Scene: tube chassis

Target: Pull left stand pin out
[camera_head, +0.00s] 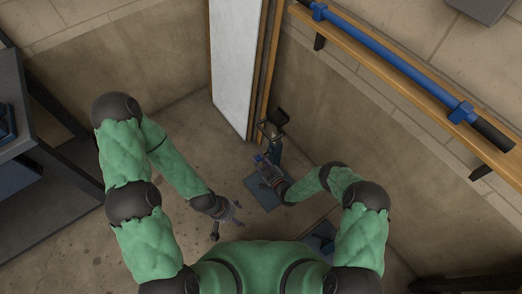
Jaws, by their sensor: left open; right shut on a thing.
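A stand with a blue base plate (262,196) and a dark upright (275,138) stands on the floor by the white panel. My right gripper (260,161) is shut at this stand, on a small part that the fingers mostly hide. I cannot tell whether that part is the pin. My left gripper (236,211) is open and empty, left of the base plate and apart from the upright. A second blue stand base (321,240) shows at the lower right, partly hidden by my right arm.
A blue tube (395,62) with black ends lies along a wooden wall rail (360,50) at the upper right. A dark shelf unit (45,150) stands at the left. The white panel (236,65) leans at the back. Floor left of the stand is mostly clear.

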